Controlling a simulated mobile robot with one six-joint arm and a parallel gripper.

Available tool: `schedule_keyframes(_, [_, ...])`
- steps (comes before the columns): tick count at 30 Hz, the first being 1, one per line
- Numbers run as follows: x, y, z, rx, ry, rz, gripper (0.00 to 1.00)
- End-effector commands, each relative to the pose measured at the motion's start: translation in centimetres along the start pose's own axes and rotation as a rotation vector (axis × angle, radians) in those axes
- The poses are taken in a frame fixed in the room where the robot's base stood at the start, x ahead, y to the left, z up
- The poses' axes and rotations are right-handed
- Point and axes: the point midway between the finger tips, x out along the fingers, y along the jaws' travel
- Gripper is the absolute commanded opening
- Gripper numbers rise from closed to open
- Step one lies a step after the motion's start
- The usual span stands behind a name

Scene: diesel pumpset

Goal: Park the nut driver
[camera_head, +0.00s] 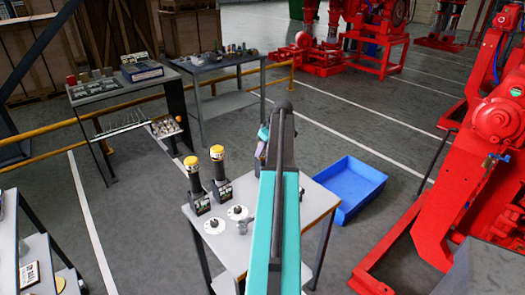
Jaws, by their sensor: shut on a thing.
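My teal arm rises through the middle of the head view, and its wrist end hangs behind and left of it. My gripper (258,166) shows only in part there, above the small grey table (318,208). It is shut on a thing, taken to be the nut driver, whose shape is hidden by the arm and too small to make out. Two black cylinders with yellow tops, a left one (192,173) and a right one (217,162), stand upright at the table's left side, with labelled plates at their feet. My gripper is to the right of both, apart from them.
Two white discs, a near one (214,226) and a far one (238,212), and a small grey metal piece (243,226) are on the table. A blue bin (345,187) sits on the floor to the right. Red machinery (440,200) fills the far right. Workbenches (120,82) stand behind.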

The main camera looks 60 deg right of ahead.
Motion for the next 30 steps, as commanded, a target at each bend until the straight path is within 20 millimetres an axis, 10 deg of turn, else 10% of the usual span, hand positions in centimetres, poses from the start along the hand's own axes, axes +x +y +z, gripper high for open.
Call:
schedule_keyframes(4, [0.0,0.0,0.0,0.000,0.000,0.000,0.47])
schedule_keyframes(30, [-4.3,0.1,0.1,0.000,0.001,0.002,0.47])
